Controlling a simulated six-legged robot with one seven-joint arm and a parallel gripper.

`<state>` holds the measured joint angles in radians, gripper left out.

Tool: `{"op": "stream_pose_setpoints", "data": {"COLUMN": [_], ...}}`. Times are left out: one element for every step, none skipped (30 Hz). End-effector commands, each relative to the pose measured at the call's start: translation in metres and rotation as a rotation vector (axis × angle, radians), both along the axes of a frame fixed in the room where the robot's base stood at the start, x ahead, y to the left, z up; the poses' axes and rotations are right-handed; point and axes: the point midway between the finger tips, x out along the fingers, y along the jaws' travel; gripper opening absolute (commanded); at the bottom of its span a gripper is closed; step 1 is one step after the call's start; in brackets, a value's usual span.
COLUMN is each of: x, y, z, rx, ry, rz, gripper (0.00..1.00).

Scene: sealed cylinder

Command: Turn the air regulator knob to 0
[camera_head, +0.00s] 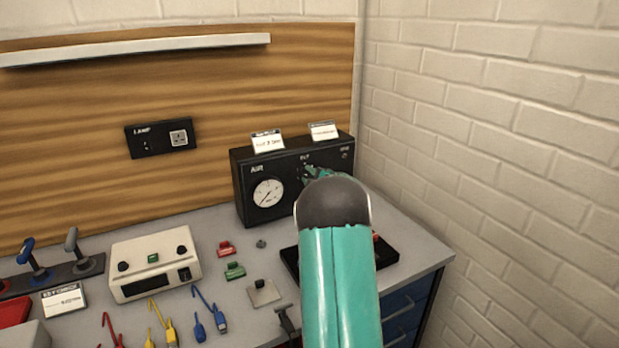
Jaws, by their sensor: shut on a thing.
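The black air regulator box (251,216) stands at the back right of the bench against the wooden panel. Its white round gauge (268,193) with a dark needle faces me, under the word AIR. My teal arm with its dark wrist reaches up to the box from the front. My gripper (310,173) shows only as small teal tips at the box's front face, right of the gauge. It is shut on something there. The knob is hidden behind the wrist and fingers, so its setting cannot be read.
Two white cards (267,142) stand on the box. A black tray (388,262) with a red thing lies partly behind my arm. A cream instrument (153,262), red and green connectors and coloured cables lie to the left. A brick wall (520,120) bounds the right side.

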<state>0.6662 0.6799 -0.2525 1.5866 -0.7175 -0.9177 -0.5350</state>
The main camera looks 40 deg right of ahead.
Motion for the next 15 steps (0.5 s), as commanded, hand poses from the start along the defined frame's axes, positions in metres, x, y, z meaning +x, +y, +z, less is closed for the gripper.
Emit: {"op": "stream_pose_setpoints", "data": {"x": [0.0001, 0.0001, 0.0002, 0.0002, -0.0001, -0.0001, 0.0002, 0.0002, -0.0001, -0.0002, 0.0, 0.0001, 0.0, -0.0001, -0.0001], "y": [0.0006, 0.0005, 0.0006, 0.0006, 0.0003, 0.0002, 0.0006, 0.0008, 0.0003, 0.0003, 0.0006, 0.0006, 0.0006, 0.0004, 0.0003], "z": [-0.0012, -0.0013, -0.0015, -0.0016, -0.0017, -0.0018, -0.0019, -0.0018, -0.0019, -0.002, -0.0019, -0.0019, -0.0019, -0.0019, -0.0019], "rx": [-0.041, -0.069, -0.104, -0.132, -0.159, -0.196, -0.222, -0.249, -0.285, -0.311, -0.337, -0.37, -0.395, -0.418, -0.446], "ry": [0.015, 0.024, 0.035, 0.044, 0.053, 0.064, 0.073, 0.081, 0.092, 0.101, 0.109, 0.119, 0.128, 0.135, 0.144], "rz": [0.001, 0.001, 0.001, 0.001, 0.0, 0.0, 0.001, 0.001, 0.001, 0.001, 0.001, 0.002, 0.001, 0.001, 0.001], "gripper": [0.06, 0.06, 0.06, 0.06, 0.06, 0.06, 0.06, 0.06, 0.06, 0.06, 0.06, 0.06, 0.06, 0.06, 0.06]}}
